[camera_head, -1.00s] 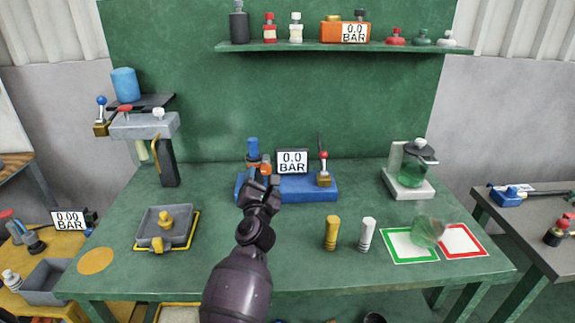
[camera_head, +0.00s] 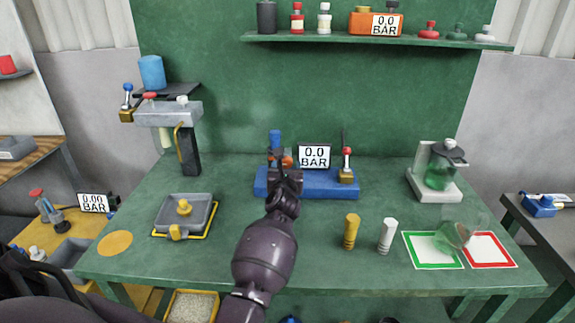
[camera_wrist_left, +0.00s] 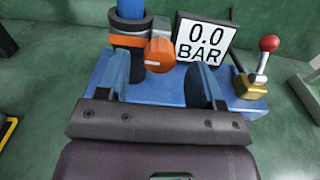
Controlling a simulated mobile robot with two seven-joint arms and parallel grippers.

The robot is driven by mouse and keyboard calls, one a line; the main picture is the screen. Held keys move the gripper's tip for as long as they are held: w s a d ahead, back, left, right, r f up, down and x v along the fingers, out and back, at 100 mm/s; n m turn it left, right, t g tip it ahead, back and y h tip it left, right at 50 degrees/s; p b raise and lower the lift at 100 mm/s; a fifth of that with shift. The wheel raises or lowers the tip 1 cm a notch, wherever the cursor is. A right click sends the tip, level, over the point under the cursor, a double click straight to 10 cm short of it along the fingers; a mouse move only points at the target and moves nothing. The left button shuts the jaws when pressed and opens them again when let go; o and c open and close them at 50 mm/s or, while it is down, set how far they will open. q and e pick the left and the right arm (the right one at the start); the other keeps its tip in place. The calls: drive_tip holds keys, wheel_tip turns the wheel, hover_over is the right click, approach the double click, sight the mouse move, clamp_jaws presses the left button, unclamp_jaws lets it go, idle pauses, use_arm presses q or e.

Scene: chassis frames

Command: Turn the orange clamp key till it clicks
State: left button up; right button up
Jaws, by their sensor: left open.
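The orange clamp key (camera_wrist_left: 160,55) sits at the foot of a blue upright cylinder (camera_wrist_left: 130,10), beside an orange clamp band (camera_wrist_left: 126,42). The cylinder stands on the blue base block (camera_head: 315,187), which shows near the back of the table. My left gripper (camera_head: 285,172) is in front of the cylinder and partly hides the clamp in the head view. In the wrist view its two blue fingers are spread and empty, with the key beyond and between them. Contact with the key does not show. My right gripper is not in view.
A display reading 0.0 BAR (camera_head: 314,156) and a red-knobbed lever (camera_head: 347,165) are right of the clamp. A yellow cylinder (camera_head: 351,231) and a white one (camera_head: 387,236) stand in front. A grey tray (camera_head: 206,212) is at left.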

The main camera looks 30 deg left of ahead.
sight(287, 164)
use_arm(q)
drive_tip(key=shift+b+x, duration=0.3)
drive_tip(key=shift+x, duration=1.3)
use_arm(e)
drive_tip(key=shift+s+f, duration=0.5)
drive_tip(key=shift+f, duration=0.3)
use_arm(q)
drive_tip(key=shift+c, duration=0.2)
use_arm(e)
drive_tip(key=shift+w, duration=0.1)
